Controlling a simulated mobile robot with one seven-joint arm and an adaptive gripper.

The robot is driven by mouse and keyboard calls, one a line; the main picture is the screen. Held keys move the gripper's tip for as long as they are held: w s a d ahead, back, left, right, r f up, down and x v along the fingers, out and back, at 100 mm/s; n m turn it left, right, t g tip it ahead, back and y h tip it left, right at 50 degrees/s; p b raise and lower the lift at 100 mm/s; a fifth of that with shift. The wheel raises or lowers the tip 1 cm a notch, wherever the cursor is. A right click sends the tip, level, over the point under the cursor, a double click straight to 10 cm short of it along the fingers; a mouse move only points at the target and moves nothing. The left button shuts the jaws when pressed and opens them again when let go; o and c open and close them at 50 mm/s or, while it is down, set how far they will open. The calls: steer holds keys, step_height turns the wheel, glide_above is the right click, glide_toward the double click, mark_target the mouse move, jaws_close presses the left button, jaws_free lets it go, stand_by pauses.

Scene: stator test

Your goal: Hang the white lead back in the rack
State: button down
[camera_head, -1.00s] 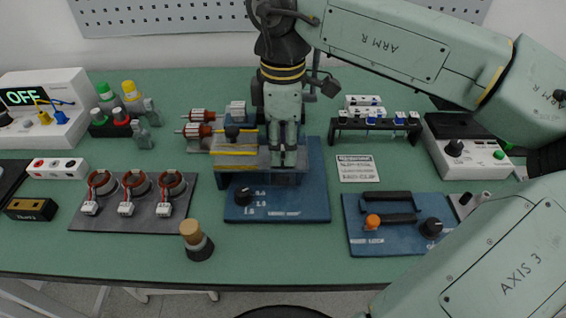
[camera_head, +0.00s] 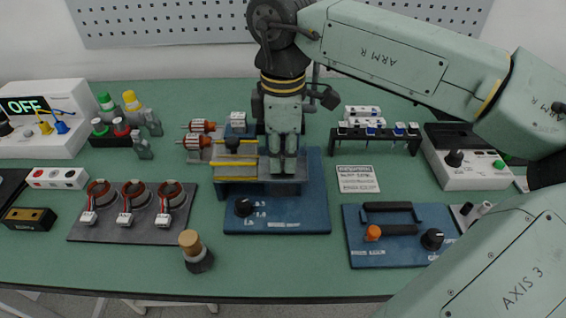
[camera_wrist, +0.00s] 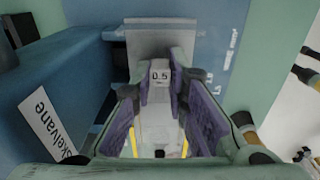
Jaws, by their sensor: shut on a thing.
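My gripper (camera_head: 284,168) points down at the blue fixture (camera_head: 290,212) in the middle of the bench. In the wrist view my gripper (camera_wrist: 163,105) has its purple pads closed around a pale piece (camera_wrist: 158,125). I cannot tell whether the pale piece is the white lead. The black rack (camera_head: 376,134) stands to the right of the gripper, with several blue-and-white pieces (camera_head: 371,129) hanging in it and gaps between them. The gripper's fingers hide part of the fixture.
A white-and-black box with a knob (camera_head: 466,160) stands right of the rack. A printed card (camera_head: 357,179) lies in front of the rack. A blue plate with a black handle (camera_head: 395,250) is nearer. Copper-wound rings (camera_head: 131,200) and a wooden-topped stamp (camera_head: 194,252) are at left.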

mark_target(283, 159)
steer(key=shift+r+p, duration=1.65)
steer(key=shift+r, duration=1.3)
